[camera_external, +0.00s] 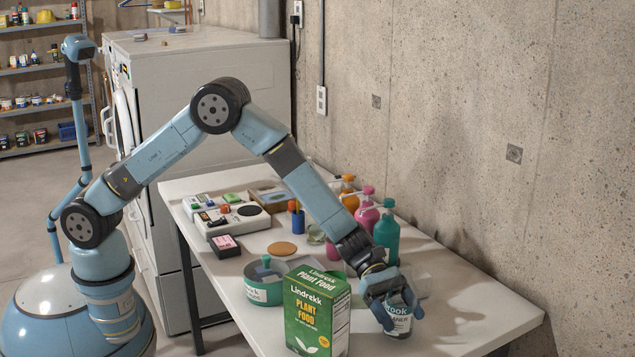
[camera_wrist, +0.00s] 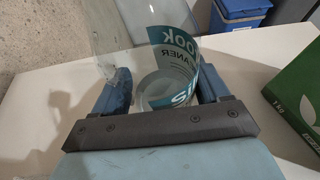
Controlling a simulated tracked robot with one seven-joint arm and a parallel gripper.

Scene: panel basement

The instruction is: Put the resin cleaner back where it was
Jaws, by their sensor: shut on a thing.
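The resin cleaner (camera_external: 399,325) is a clear container with a teal and white label, near the front right of the white table (camera_external: 478,318). My gripper (camera_external: 390,305) is shut on it, with one finger on each side.
A green plant food box (camera_external: 316,312) stands close left of my gripper. A teal tub (camera_external: 264,283) is behind the box. Pump bottles (camera_external: 387,236) stand in a row by the wall. The table's right end is clear.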

